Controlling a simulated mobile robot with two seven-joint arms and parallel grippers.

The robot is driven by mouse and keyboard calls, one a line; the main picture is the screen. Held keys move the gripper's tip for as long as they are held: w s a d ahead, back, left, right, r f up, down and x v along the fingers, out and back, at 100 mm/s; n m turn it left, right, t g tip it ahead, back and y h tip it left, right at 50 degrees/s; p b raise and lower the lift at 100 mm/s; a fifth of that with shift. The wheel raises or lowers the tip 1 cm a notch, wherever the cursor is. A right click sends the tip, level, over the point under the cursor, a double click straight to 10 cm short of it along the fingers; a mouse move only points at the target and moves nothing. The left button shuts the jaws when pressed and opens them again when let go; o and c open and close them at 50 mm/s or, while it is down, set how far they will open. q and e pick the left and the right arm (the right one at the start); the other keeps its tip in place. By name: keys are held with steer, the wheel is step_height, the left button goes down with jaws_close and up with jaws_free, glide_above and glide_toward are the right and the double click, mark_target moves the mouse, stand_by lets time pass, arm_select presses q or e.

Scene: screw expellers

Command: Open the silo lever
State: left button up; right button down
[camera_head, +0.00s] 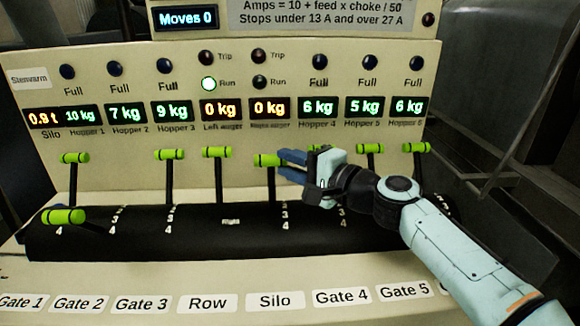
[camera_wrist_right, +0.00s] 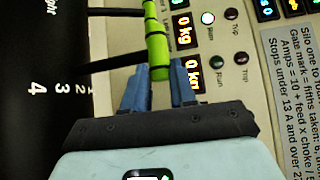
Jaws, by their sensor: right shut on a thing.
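The silo lever is a dark rod with a lime-green crosswise handle (camera_head: 267,160), above the "Silo" label on the sloped console. It stands up near the top of its slot, slightly lower than its neighbour on the left. My right gripper (camera_head: 291,163) reaches in from the right, its blue fingers at the right end of that handle. In the wrist view the green handle (camera_wrist_right: 159,58) lies between the two fingers of the gripper (camera_wrist_right: 160,75), which is shut on it. My left gripper is not in view.
The row lever (camera_head: 217,152) stands close on the left, the gate 4 lever (camera_head: 320,149) close on the right, partly behind my gripper. The display reads "Moves 0" (camera_head: 186,19); the left "Run" lamp (camera_head: 208,84) is lit.

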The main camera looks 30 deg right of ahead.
steer(key=shift+f, duration=0.3)
steer(key=c, duration=0.9)
jaws_free()
steer(key=shift+r, duration=0.1)
steer(key=shift+s+d, duration=0.1)
steer(key=shift+s, duration=0.1)
steer(key=v, duration=1.3)
